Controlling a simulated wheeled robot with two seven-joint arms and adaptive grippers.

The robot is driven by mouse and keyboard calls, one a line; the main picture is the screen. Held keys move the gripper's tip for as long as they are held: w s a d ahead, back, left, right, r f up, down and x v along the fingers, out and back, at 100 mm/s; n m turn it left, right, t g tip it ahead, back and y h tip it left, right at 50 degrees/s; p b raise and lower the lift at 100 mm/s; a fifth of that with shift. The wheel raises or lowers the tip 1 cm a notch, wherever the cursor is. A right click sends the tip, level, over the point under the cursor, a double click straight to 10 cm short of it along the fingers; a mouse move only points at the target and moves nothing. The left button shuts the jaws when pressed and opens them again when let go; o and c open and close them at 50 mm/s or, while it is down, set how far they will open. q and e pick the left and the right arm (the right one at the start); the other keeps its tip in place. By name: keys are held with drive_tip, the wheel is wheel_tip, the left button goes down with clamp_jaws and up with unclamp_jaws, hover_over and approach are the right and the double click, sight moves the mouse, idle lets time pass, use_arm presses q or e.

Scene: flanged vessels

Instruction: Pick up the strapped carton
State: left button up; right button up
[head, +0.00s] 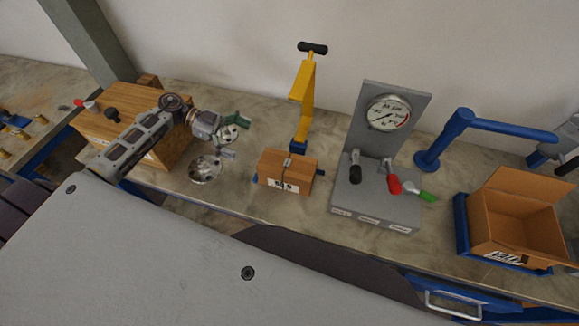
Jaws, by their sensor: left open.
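The strapped carton (270,168) is a small brown box with a dark strap over its middle and a printed label on its front. It sits upright on the bench near the centre, by a blue piece at its left end. My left gripper (233,138) is open and empty, to the left of the carton and apart from it. Grey and black parts at the right edge, above the open box, look like my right gripper (567,152); they are cut off, so its jaw state cannot be read.
A yellow post with a black handle (305,85) stands just behind the carton. A grey gauge stand (375,205) is to its right, then a blue bent pipe (470,122) and an open cardboard box (510,235). A metal flange (205,170) lies left. A large wooden box (175,150) is farther left.

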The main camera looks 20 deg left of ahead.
sight(262, 156)
use_arm(q)
drive_tip(key=shift+s+a+f+g+y, duration=0.1)
drive_tip(key=shift+s+a+g+y, duration=0.2)
drive_tip(key=shift+a, duration=0.3)
use_arm(e)
drive_tip(key=shift+w, duration=0.3)
drive_tip(key=shift+s, duration=0.1)
use_arm(q)
drive_tip(key=shift+d, duration=0.1)
drive_tip(key=shift+b+x, duration=1.7)
drive_tip(key=shift+x, duration=2.55)
use_arm(e)
drive_tip(key=shift+a+f, duration=0.15)
drive_tip(key=shift+f, duration=1.6)
use_arm(q)
drive_tip(key=shift+d, duration=0.1)
